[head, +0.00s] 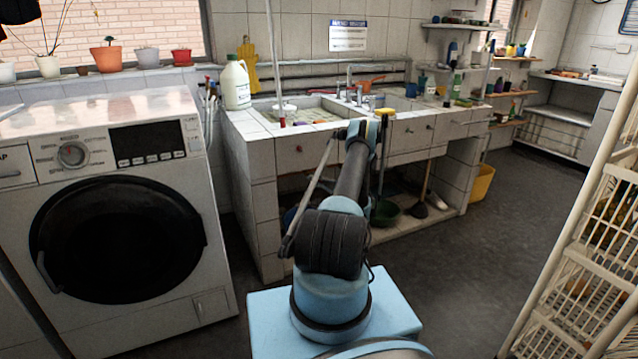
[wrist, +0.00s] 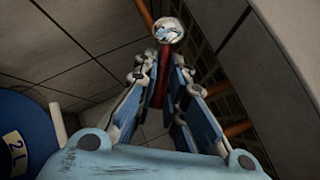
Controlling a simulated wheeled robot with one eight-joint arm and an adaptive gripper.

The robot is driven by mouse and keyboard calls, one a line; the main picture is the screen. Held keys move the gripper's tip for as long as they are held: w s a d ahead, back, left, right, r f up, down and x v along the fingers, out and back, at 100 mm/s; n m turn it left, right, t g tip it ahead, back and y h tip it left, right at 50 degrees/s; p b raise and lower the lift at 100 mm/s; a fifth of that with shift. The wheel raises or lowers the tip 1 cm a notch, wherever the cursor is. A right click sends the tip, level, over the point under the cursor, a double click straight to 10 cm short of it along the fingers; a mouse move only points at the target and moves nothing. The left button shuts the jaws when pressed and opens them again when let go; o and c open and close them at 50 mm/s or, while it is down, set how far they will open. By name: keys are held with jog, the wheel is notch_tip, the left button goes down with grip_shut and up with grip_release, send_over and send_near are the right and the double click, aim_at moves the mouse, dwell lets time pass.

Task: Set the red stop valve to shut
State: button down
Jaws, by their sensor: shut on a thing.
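The red stop valve handle (wrist: 160,86) shows in the wrist view as a dark red strip between the fingers of my gripper (wrist: 162,68). The fingers are closed in on it from both sides. A round shiny metal end (wrist: 168,29) sits just beyond the fingertips. The fingers hide part of the handle, so I cannot tell its exact angle. In the head view my arm covers this spot, and neither the valve nor the fingertips can be made out.
Orange-brown pipes (wrist: 239,128) run near the fingers, beside a tiled wall. A blue round container (wrist: 24,135) is close at left in the wrist view. In the head view, the tiled sink counter (head: 257,139) stands ahead and a washing machine (head: 115,290) stands at left.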

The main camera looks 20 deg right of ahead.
jog(key=shift+w+a+f+m, duration=0.1)
jog(key=shift+a+m, duration=0.2)
jog(key=shift+a, duration=0.2)
jog(key=shift+t+y, duration=0.3)
jog(key=c, duration=1.6)
grip_release()
jog(key=shift+c, duration=0.2)
jog(key=shift+d, duration=0.2)
